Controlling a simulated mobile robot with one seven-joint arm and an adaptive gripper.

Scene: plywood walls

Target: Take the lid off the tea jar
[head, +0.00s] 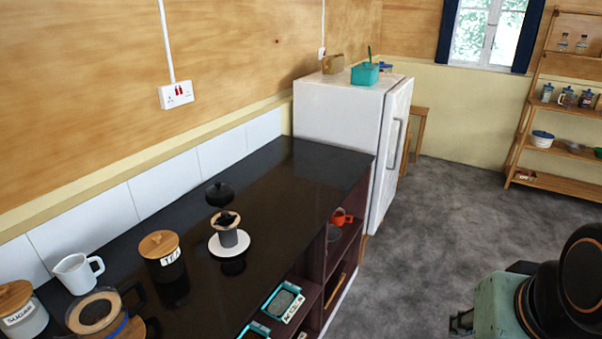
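The tea jar (170,268) is a dark jar standing upright on the black counter, left of centre in the head view. A white label with dark letters shows on its front, partly cut by glare. My arm shows at the lower right, over the floor and well away from the jar.
A white jug (77,273), a sugar jar (20,311) and a glass vessel (96,312) stand left of the jar. Bare counter (290,185) lies beyond.

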